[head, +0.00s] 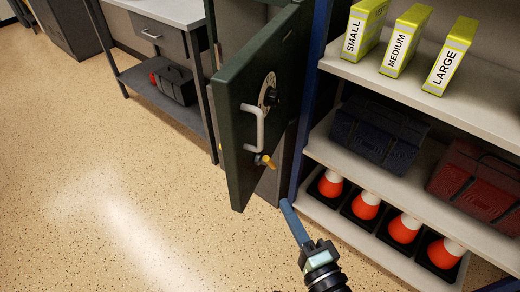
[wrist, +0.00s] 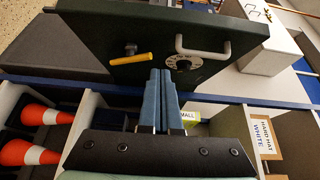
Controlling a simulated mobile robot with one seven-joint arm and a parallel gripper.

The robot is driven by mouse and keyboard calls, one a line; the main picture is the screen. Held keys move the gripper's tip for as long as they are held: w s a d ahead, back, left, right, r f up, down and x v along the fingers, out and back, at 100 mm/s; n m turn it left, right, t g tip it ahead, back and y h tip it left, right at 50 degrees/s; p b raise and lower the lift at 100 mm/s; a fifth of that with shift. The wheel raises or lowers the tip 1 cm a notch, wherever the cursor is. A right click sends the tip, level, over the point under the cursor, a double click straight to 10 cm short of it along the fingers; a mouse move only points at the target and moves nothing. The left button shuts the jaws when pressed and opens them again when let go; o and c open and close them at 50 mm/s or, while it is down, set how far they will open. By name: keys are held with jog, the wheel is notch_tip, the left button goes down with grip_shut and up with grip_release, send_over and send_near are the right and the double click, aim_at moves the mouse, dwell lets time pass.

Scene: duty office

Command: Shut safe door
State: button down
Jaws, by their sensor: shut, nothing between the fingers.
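The dark green safe door (head: 258,105) stands swung open in the head view, with its outer face showing a dial (head: 268,92), a grey pull handle (head: 254,128) and a yellow-tipped lever (head: 266,161). The safe's body (head: 285,165) is mostly hidden behind the door. My gripper (head: 286,205) is shut and empty, below and right of the door's lower edge. In the wrist view the blue fingers of my gripper (wrist: 162,75) are together and point toward the door (wrist: 140,40), between the yellow lever (wrist: 130,58) and the dial (wrist: 183,62). I cannot tell whether they touch it.
Right of the safe, shelves (head: 410,95) hold yellow size boxes (head: 405,40), a dark blue case (head: 375,132), a red case (head: 480,180) and several orange cones (head: 405,228). A grey workbench (head: 165,15) with a black toolbox (head: 175,84) stands behind. The speckled floor (head: 110,180) at left is clear.

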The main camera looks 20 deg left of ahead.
send_near(245, 158)
jog(key=x, duration=0.5)
jog(key=shift+w+d+r, duration=0.25)
jog(key=shift+d, duration=0.1)
jog(key=shift+a, duration=0.65)
